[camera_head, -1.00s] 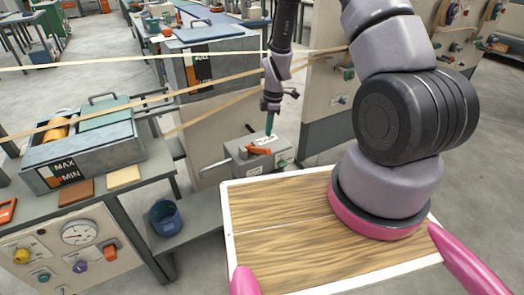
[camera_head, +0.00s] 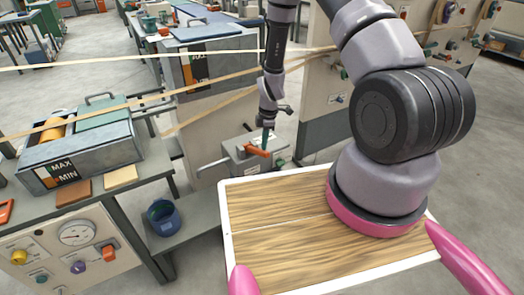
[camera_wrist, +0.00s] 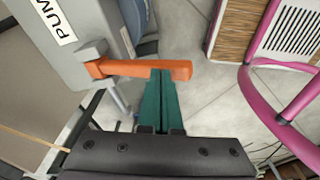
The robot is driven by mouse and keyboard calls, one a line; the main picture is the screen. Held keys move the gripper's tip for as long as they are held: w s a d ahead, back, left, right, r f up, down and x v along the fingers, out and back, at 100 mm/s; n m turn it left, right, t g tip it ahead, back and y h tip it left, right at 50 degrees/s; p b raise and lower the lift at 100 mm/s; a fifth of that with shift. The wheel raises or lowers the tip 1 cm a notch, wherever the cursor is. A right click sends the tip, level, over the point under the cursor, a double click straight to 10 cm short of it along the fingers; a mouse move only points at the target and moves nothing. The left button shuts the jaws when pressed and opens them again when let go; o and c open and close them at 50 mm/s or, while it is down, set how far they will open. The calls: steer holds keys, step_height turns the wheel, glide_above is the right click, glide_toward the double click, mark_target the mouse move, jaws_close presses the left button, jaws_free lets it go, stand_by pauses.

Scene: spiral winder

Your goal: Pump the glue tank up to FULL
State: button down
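The grey pump box (camera_head: 240,160) stands low beyond my wooden deck, with an orange lever (camera_head: 256,151) on it. In the wrist view the pump box (camera_wrist: 75,40) has a label whose visible letters read "PUM", and the orange lever (camera_wrist: 120,68) juts right from it. My gripper (camera_head: 266,138) points down at the lever's outer part. In the wrist view its green fingers (camera_wrist: 161,78) are together, tips overlapping the lever; contact is unclear. The grey glue tank (camera_head: 225,65) behind bears a gauge strip (camera_head: 196,68), partly crossed by a strand; its level is not readable.
A grey trough (camera_head: 100,160) marked MAX and MIN sits on the left bench. A blue bucket (camera_head: 163,217) stands on the lower shelf. Pale strands (camera_head: 110,105) stretch across in front of the tank. A panel with a dial (camera_head: 77,232) is at lower left.

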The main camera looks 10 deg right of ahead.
steer(key=shift+f, duration=0.1)
steer(key=shift+f, duration=2.1)
steer(key=shift+d+r, duration=0.25)
steer(key=shift+d, duration=0.5)
steer(key=shift+d+r, duration=0.25)
steer(key=shift+d, duration=0.45)
step_height(320, 180, up, 11)
steer(key=d, duration=0.1)
steer(key=shift+f, duration=0.1)
